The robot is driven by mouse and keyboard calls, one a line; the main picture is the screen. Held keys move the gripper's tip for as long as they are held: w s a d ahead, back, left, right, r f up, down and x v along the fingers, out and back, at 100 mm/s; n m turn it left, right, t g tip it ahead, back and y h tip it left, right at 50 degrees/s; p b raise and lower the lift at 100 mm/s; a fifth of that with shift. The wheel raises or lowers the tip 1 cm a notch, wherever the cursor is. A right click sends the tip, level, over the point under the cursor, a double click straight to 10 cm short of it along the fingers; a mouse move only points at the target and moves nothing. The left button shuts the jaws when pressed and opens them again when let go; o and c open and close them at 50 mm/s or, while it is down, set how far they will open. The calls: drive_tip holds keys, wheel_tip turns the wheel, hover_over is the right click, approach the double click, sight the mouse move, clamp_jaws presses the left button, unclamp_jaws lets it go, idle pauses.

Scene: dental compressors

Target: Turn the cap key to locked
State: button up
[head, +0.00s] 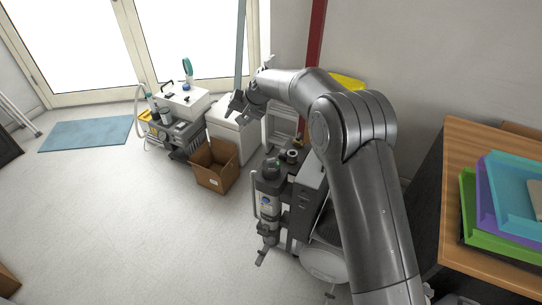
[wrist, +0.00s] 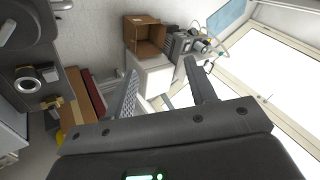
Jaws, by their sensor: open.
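The dental compressor (head: 268,203), a dark grey and silver unit with a round dark top, stands on the floor below and right of my gripper in the head view. Its dark upper part with a round silver-rimmed fitting (wrist: 28,84) shows at the left of the wrist view. I cannot make out the cap key or which way it points. My gripper (head: 240,103) is raised in the air, open and apart from the compressor. In the wrist view its two fingers (wrist: 162,70) are spread with nothing between them.
An open cardboard box (head: 213,171) stands left of the compressor, with a white cabinet (head: 233,132) behind it. Another machine (head: 172,130) stands near the glass doors. A wooden table (head: 465,155) with coloured trays is at the right.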

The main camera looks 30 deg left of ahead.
sight(271, 159)
drive_tip(key=s+d+f+n+h, duration=0.1)
drive_tip(key=d+n+h, duration=0.45)
drive_tip(key=d, duration=0.75)
drive_tip(key=shift+m+g+h, duration=0.4)
drive_tip(key=shift+m+h, duration=0.35)
wheel_tip(271, 159, down, 11)
drive_tip(key=shift+s+a+r, duration=0.1)
drive_tip(key=c, duration=1)
drive_tip(key=shift+m, duration=1)
drive_tip(key=o, duration=1)
